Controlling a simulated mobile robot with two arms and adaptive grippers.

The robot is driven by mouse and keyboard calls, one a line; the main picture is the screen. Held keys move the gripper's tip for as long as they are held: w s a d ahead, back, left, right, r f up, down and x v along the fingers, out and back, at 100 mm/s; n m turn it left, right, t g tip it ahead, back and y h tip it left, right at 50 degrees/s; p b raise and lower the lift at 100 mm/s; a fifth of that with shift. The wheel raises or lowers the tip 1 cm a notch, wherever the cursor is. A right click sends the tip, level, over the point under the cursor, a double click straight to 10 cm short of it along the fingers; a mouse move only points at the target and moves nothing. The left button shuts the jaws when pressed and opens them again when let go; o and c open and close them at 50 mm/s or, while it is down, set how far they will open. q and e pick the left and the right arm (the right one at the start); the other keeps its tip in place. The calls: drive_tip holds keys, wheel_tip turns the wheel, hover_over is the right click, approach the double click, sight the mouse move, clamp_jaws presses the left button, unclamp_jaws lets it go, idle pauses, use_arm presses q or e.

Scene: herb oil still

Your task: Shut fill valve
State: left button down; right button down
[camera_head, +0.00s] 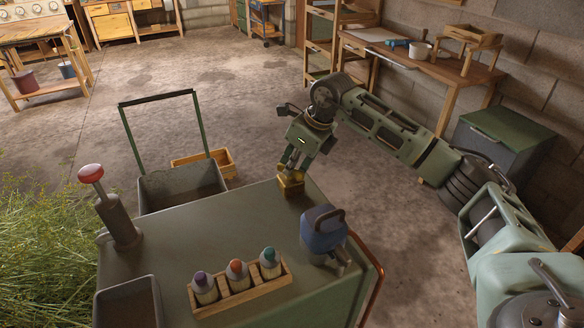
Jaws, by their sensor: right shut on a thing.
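A small brass block (291,187), which looks like the fill valve, stands at the back right edge of the green worktop (225,225). My right gripper (293,168) points down over it and is shut on its upper part. The fingers hide the top of the brass piece, so I cannot tell which way a handle is turned. My left gripper is not in view.
On the worktop are a blue jug (322,230), a wooden rack (240,295) with several bottles, and a red-knobbed lever or pump (117,215). A handled cart (180,183) stands behind. Herbs (45,240) fill the left. The worktop's middle is clear.

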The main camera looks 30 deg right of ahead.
drive_tip(key=n, duration=0.2)
drive_tip(key=n+g+y, duration=0.1)
drive_tip(key=n, duration=0.2)
drive_tip(key=shift+w+d+r+n+y, duration=0.15)
drive_tip(key=shift+w+n+y, duration=0.05)
drive_tip(key=shift+n+y, duration=0.1)
drive_tip(key=n+g, duration=0.1)
drive_tip(key=n, duration=0.1)
drive_tip(key=n+g, duration=0.1)
drive_tip(key=n, duration=0.2)
drive_tip(key=shift+w+n+g, duration=0.1)
drive_tip(key=shift+n+g, duration=0.2)
drive_tip(key=c, duration=1.8)
unclamp_jaws()
drive_tip(key=shift+y, duration=0.3)
